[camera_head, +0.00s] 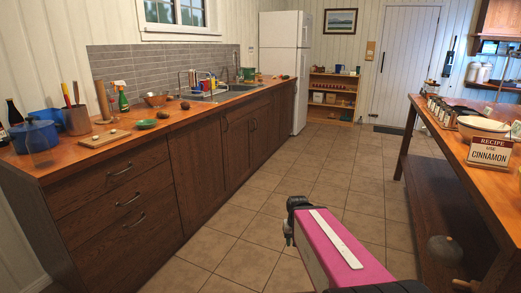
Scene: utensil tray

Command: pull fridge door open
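The white fridge (284,68) stands at the far end of the left counter, against the back wall. It has a smaller upper door and a taller lower door, and both look closed. Its handle is too small to make out clearly. My arm, with a pink and white link, reaches in from the bottom of the view. My gripper (289,232) seems to be the dark part at the arm's left end, low over the floor and far from the fridge. Its fingers are too unclear to tell open from shut.
A wooden counter (205,110) with drawers and a sink runs along the left. A wooden table (440,140) with a bowl and recipe sign stands at the right. The tiled floor (330,180) between them is clear toward the fridge. A low shelf (333,96) stands right of the fridge.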

